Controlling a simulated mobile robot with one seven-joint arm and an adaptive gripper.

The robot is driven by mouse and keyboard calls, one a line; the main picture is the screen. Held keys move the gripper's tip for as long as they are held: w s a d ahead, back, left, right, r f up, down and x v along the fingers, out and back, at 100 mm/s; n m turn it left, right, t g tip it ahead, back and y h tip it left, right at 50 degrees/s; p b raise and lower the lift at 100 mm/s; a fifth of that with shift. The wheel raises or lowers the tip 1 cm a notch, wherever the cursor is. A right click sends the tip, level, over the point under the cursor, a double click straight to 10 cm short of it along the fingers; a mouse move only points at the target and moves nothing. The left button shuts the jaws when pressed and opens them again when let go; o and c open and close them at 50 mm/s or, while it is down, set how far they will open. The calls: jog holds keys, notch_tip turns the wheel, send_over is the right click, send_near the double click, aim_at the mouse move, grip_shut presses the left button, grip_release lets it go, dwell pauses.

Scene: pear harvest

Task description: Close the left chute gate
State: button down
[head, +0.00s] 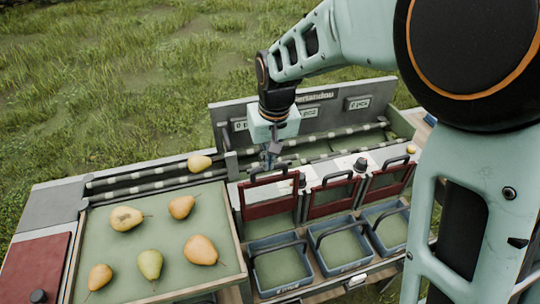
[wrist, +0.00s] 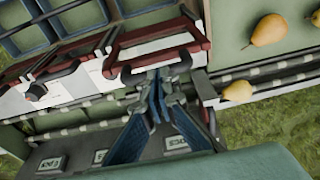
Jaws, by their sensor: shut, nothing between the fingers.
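The left chute gate (head: 270,208) is a dark red panel with a black bar handle (head: 268,179), at the left end of the row of gates. Some green chute floor shows below its panel. In the wrist view the same gate's handle (wrist: 150,71) is directly beyond the fingertips. My gripper (head: 272,160) points down just behind the handle; it also shows in the wrist view (wrist: 158,82). Its blue fingers meet at the tips with nothing between them. I cannot tell whether the tips touch the handle.
The middle gate (head: 333,196) and right gate (head: 389,181) stand to the right. Blue-grey bins (head: 281,292) sit below the gates. A green tray (head: 205,272) with several pears is on the left. One pear (head: 199,163) lies on the roller lane behind it. A grey back panel (head: 337,117) stands behind.

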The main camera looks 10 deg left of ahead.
aim_at(268, 195)
notch_tip(268, 195, down, 11)
jog(key=b, duration=0.7)
jog(key=shift+r+b, duration=0.2)
jog(key=shift+b, duration=0.15)
jog(key=shift+s+r, duration=0.1)
